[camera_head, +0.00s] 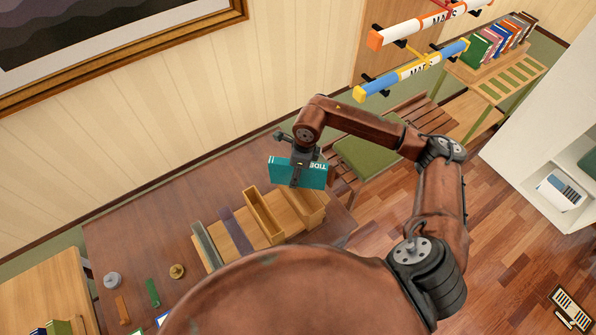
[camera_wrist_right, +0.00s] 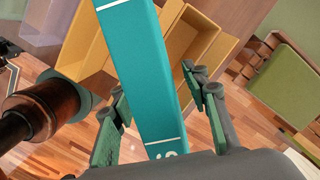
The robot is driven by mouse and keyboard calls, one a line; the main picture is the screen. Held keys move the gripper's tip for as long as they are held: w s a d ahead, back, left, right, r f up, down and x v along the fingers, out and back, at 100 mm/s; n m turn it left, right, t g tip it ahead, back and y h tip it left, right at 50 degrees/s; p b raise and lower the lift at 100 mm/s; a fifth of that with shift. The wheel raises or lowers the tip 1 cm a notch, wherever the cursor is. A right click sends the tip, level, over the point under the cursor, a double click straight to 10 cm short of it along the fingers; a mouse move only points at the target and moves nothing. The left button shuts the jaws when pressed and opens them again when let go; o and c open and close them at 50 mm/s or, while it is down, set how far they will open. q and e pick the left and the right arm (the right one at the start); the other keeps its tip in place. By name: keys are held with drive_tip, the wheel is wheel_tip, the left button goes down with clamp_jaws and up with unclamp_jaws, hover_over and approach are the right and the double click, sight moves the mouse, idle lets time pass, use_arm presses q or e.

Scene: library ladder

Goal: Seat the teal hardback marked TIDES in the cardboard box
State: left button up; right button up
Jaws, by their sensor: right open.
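The teal hardback (camera_head: 284,172), with white lettering at its right end, stands upright at my right gripper (camera_head: 299,165). In the wrist view the teal book (camera_wrist_right: 142,62) lies between the two open fingers (camera_wrist_right: 160,105), which stand on either side of it. A tan open box (camera_head: 314,213), which looks like the cardboard box, stands on the brown table just below the book in the head view. Its walls show to the right of the book in the wrist view (camera_wrist_right: 222,50). Whether the book's lower edge touches or enters it is hidden. My left gripper is not in view.
A yellow-tan holder (camera_head: 265,217), a purple one (camera_head: 236,232) and a grey-green one (camera_head: 206,245) stand left of the box. A brown chair with a green seat (camera_head: 366,157) is close on the right. Small items lie at the table's left.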

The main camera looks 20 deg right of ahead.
clamp_jaws()
idle(0.5)
